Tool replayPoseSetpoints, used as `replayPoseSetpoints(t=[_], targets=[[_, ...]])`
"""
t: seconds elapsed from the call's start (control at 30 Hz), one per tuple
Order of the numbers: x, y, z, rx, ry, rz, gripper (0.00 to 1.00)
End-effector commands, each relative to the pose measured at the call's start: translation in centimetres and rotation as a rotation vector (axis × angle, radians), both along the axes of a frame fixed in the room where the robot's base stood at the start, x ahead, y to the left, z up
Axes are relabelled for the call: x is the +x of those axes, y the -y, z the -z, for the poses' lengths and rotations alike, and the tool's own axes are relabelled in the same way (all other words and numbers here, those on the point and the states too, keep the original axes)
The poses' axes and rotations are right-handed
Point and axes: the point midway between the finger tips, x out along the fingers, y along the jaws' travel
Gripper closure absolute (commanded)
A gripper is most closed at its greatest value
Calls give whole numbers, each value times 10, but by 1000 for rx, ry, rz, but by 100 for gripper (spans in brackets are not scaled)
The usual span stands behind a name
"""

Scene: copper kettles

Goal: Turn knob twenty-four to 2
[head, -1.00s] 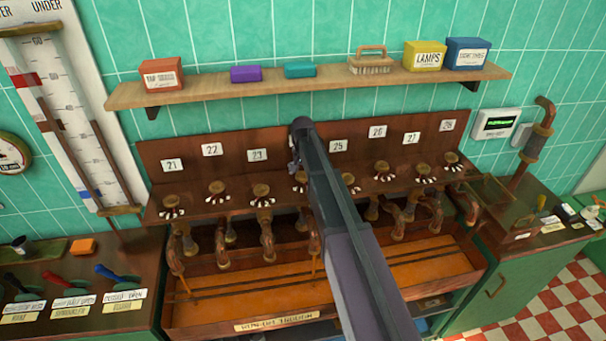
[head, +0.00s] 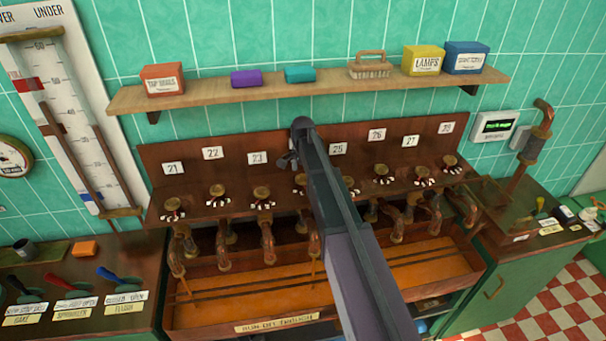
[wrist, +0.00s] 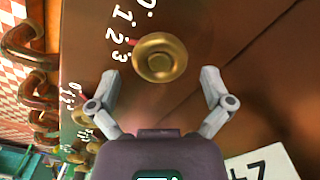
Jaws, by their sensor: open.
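Knob twenty-four, a round brass knob (wrist: 160,57), fills the upper middle of the wrist view. White numerals 0 to 3 curve along its left side, and a small red mark shows beside the 2. My gripper (wrist: 168,80) is open, with its two grey fingers apart on either side of the knob's near edge; I cannot tell whether they touch it. A partly cut-off white number plate (wrist: 262,160) is at the lower right. In the head view the knob (head: 299,180) is partly hidden by my arm, and its plate is covered.
Neighbouring brass knobs (head: 261,192) and (head: 348,183) stand on the same brown ledge, close on both sides. Copper pipes (head: 267,240) hang below. A wooden shelf (head: 220,98) with boxes and a brush (head: 369,66) runs above the numbered board.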

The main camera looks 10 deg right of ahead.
Motion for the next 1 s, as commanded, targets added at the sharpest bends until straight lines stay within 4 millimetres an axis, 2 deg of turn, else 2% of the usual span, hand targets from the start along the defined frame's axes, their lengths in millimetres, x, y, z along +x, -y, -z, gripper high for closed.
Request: replayPoseSetpoints(t=[0.03, 0.4, 0.8, 1.0], targets=[[0, 0, -9, 0, 0, -1, 0], [0, 0, -39, 0, 0, -3, 0], [0, 0, -63, 0, 0, -3, 0], [-17, 0, -50, 0, 0, -48, 0]])
